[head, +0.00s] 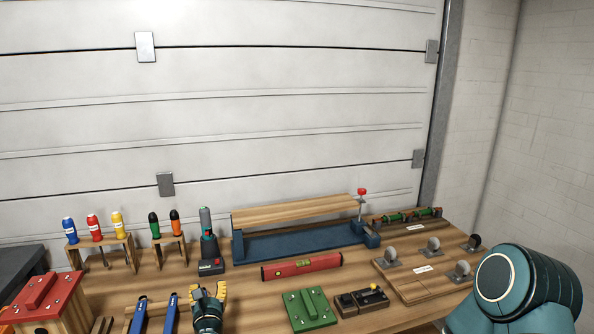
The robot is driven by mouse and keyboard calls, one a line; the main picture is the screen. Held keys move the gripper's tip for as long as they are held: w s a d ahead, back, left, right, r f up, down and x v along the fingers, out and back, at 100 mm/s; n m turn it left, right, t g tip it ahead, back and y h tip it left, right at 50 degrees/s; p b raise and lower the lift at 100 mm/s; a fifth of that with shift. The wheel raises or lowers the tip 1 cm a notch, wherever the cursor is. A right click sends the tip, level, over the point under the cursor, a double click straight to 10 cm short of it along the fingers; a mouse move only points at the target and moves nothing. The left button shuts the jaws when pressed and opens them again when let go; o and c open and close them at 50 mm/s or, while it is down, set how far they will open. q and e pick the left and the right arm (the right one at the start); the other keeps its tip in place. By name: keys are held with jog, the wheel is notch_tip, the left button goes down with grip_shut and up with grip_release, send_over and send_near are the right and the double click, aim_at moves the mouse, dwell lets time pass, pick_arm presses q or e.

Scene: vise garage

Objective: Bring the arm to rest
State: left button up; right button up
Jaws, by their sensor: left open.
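My left gripper (208,291) is at the bottom of the head view, left of centre, low over the front of the workbench. Its yellow-tipped fingers are apart and I see nothing between them. A red spirit level (301,267) lies to its right and behind it. A blue vise (300,244) stands further back with a long wooden board (295,210) along its upper side. A red knob (362,191) rises at the vise's right end. My right gripper is not in view; a teal link of my arm fills the lower right corner.
Screwdrivers stand in two wooden racks (105,241) at the back left, beside a dark power tool (209,250). A red box (48,300), blue-handled tools (138,315), a green block (309,310) and a dark switch box (361,300) crowd the front. Round grey knobs (389,255) stand at right.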

pick_arm(q)
jog(key=s+d+f+m+h, duration=0.1)
jog(key=d+m+h, duration=0.1)
jog(key=d, duration=0.3)
jog(key=s+d+f+m+h, duration=0.1)
jog(key=d+f+m+h, duration=0.1)
jog(key=d+m, duration=0.3)
jog(key=s+d+f+m+g+h, duration=0.1)
jog(key=d+m+h, duration=0.3)
jog(key=d, duration=0.1)
jog(key=shift+d+f, duration=0.25)
jog(key=shift+d, duration=0.1)
jog(key=s+d+f+m+g+h, duration=0.55)
jog(key=s+d+f+m, duration=0.3)
jog(key=s+m, duration=0.35)
jog(key=s+a+f+m+g+y, duration=0.2)
jog(key=s+a+m+g, duration=0.2)
jog(key=s+m, duration=0.3)
jog(key=s+a+f+m+g+y, duration=0.3)
jog(key=s+a+m+g, duration=0.2)
jog(key=s, duration=0.5)
jog(key=shift+s+a+f+m, duration=0.4)
jog(key=shift+a+m, duration=0.35)
jog(key=shift+m, duration=0.25)
